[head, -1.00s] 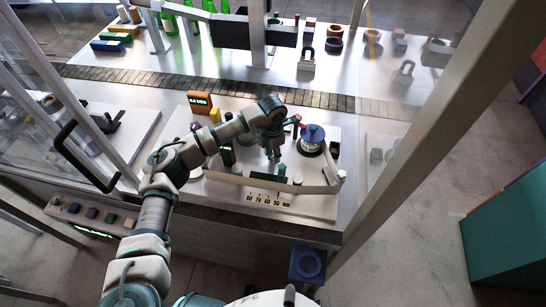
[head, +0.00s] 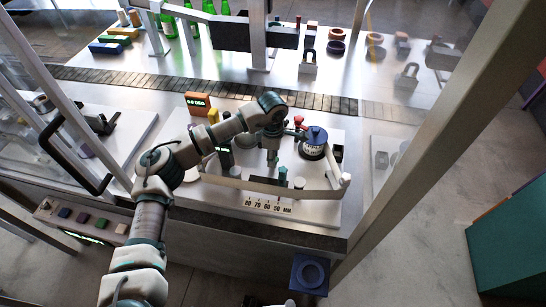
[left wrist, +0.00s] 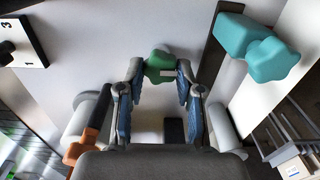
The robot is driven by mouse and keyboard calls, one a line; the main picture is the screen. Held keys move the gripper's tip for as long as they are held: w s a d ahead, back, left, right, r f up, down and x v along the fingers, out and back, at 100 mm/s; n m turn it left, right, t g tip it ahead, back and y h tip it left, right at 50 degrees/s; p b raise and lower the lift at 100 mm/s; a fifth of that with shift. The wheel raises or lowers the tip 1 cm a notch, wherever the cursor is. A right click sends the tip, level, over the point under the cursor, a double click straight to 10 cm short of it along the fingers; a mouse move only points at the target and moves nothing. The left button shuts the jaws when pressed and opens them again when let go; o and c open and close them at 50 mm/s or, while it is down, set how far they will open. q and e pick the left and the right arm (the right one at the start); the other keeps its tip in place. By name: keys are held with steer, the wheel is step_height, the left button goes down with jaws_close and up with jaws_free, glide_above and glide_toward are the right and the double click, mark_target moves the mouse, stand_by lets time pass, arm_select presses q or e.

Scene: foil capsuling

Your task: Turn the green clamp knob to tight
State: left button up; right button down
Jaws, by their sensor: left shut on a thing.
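The green clamp knob (left wrist: 159,64) is a small lobed knob with a pale mark on its face, in the left wrist view. My left gripper (left wrist: 160,72) has one finger on each side of it and is shut on it. In the head view the left arm reaches over the pale station plate, with its gripper (head: 272,158) pointing down at the plate's middle. The knob is mostly hidden there, behind the gripper. My right gripper is not clearly seen in either view.
A teal lobed knob (left wrist: 272,60) on a teal block is right of the gripper. A blue-topped round part (head: 314,140) stands to the right. A pale bar (head: 265,186) and millimetre scale (head: 268,206) lie in front. An orange display (head: 197,103) stands behind.

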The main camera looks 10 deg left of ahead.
arm_select(q)
steer(key=shift+f+m, duration=0.15)
steer(key=shift+m, duration=0.15)
arm_select(e)
steer(key=shift+w+a, duration=0.1)
steer(key=shift+w, duration=0.15)
arm_select(q)
steer(key=o, duration=1.2)
steer(key=shift+c, duration=0.2)
steer(key=shift+w+a, duration=0.1)
steer(key=shift+w, duration=0.05)
arm_select(e)
steer(key=shift+w, duration=0.1)
arm_select(q)
step_height(320, 180, up, 12)
arm_select(e)
steer(key=shift+r, duration=0.15)
